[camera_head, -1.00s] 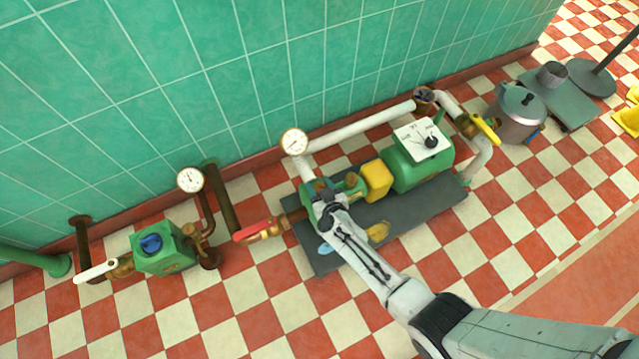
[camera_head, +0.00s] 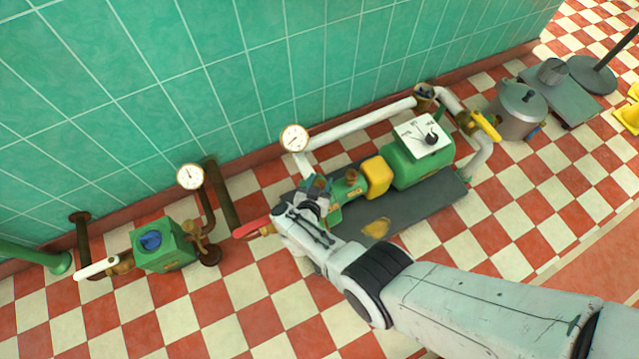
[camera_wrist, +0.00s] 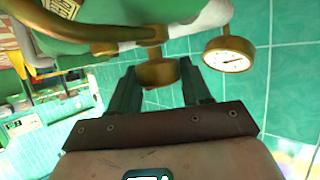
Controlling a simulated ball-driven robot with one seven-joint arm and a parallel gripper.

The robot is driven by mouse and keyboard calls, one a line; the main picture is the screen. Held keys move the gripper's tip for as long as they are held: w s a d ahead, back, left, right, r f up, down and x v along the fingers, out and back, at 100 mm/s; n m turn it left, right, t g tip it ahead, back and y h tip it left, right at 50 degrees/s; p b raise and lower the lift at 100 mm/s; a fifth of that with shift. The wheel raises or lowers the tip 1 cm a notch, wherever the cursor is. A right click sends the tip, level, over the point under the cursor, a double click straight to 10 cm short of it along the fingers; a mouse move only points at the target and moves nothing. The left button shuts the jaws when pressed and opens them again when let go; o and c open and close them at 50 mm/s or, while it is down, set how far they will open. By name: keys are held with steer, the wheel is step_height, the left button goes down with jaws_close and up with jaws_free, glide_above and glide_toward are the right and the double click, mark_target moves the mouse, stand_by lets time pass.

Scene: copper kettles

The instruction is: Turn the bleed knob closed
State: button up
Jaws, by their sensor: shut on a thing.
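In the wrist view a round brass knob (camera_wrist: 156,73), which I take to be the bleed knob, sits between the two dark fingers of my gripper (camera_wrist: 160,68). The fingers are shut on its sides. The knob is on the underside of a green pump casing (camera_wrist: 120,48) as pictured. In the head view my gripper (camera_head: 316,187) is at the left end of the green pump (camera_head: 352,186), below a white-faced gauge (camera_head: 294,138). The held knob is hidden there by my gripper. The gauge also shows in the wrist view (camera_wrist: 229,54), right of the fingers.
A red valve handle (camera_head: 251,229) lies close left of my arm. A yellow coupling (camera_head: 378,177) and a green motor (camera_head: 402,168) stand to the right on a dark base plate (camera_head: 425,208). A second green pump (camera_head: 165,250) is further left. The front tiled floor is clear.

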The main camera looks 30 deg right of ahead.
steer(key=shift+m, duration=0.3)
stand_by(0.5)
steer(key=o, duration=1)
steer(key=shift+c, duration=0.2)
steer(key=p+v, duration=0.5)
steer(key=v, duration=0.5)
steer(key=shift+a+p, duration=0.3)
steer(key=shift+a, duration=0.15)
steer(key=shift+s+r, duration=0.1)
